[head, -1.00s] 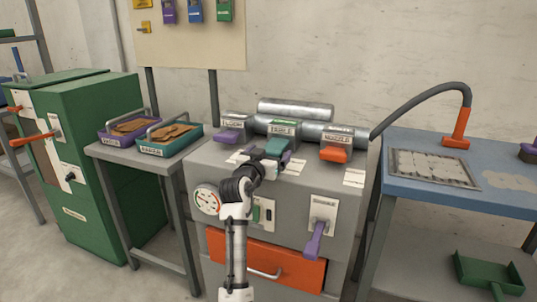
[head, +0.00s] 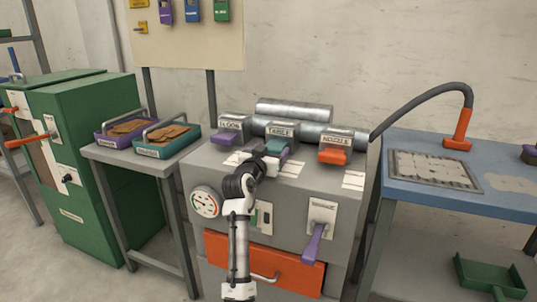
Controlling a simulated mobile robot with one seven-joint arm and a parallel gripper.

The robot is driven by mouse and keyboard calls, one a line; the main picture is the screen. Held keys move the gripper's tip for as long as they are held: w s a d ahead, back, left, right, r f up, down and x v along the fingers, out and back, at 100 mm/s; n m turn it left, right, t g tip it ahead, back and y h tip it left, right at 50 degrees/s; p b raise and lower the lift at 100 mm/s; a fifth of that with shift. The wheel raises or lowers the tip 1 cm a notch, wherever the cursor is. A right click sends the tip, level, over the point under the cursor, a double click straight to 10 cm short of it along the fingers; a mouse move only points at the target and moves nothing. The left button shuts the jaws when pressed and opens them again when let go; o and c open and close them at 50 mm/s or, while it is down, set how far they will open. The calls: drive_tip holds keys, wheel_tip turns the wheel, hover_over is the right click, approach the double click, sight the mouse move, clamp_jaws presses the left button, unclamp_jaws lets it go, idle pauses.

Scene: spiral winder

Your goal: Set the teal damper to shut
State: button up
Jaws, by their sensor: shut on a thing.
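The teal damper (head: 277,147) is the middle of three damper handles on top of the grey machine, under a box labelled TABLE. My gripper (head: 272,157) is at the teal handle and shut on it; my wrist hides part of the grip. The purple damper (head: 228,137) under the FLOOR label is to the left, and the orange damper (head: 333,156) under the NOZZLE label is to the right. Something purple shows just beside my fingertips.
A purple lever (head: 315,242), a round gauge (head: 206,202) and an orange drawer (head: 264,263) are on the machine's front. A side table with a purple tray (head: 124,133) and a teal tray (head: 165,141) stands left. A blue bench (head: 450,198) stands right.

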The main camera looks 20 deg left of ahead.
drive_tip(key=o, duration=1.4)
drive_tip(key=shift+s, duration=0.1)
drive_tip(key=s, duration=1.3)
drive_tip(key=shift+s+a, duration=0.25)
drive_tip(key=shift+s, duration=0.15)
